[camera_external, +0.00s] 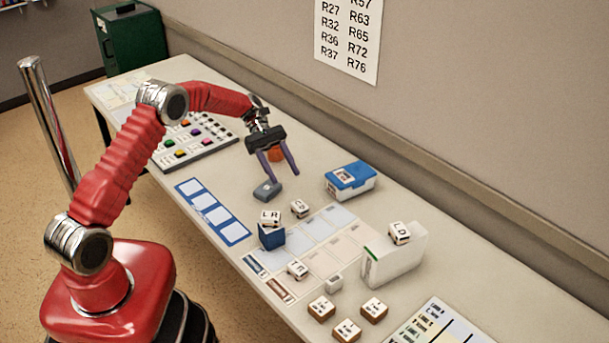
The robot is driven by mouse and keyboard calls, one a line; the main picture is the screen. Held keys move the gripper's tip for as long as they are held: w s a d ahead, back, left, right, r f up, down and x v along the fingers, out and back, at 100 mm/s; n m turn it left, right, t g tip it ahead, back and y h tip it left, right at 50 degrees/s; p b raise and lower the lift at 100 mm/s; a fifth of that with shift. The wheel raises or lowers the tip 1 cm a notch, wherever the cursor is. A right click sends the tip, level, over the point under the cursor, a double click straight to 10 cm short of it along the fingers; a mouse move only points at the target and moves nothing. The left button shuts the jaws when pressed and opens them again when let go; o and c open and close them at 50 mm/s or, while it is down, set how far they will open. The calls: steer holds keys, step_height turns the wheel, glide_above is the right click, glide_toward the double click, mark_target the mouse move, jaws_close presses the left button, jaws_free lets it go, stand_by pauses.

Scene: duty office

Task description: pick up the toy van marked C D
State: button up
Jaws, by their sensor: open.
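A small white toy van (299,209) with lettering that looks like C D stands on the pale printed mat, just behind and right of a blue box. Its letters are small and hard to read. Another white van marked L R (271,217) sits on top of the blue box (271,237). A van that seems marked L D (400,233) sits on a white box (393,262). My gripper (281,174) is open and empty, fingers pointing down, farther back than the C D van and apart from it.
A dark grey block (267,190) lies just below my gripper. An orange object (274,155) shows partly behind the fingers. A blue-lidded box (350,180) stands to the right. Another white van (297,270) and several brown-sided blocks (346,330) are nearer the front. A button panel (190,138) lies left.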

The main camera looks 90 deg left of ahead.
mark_target(298, 204)
steer(key=shift+n+t, duration=0.6)
steer(key=s+a+f, duration=0.2)
steer(key=a, duration=0.1)
steer(key=shift+f, duration=0.2)
steer(key=shift+x, duration=4.3)
steer(key=shift+d, duration=0.1)
steer(key=shift+x, duration=2.5)
steer(key=shift+s, duration=0.15)
steer(key=shift+c, duration=0.2)
steer(key=c, duration=1.1)
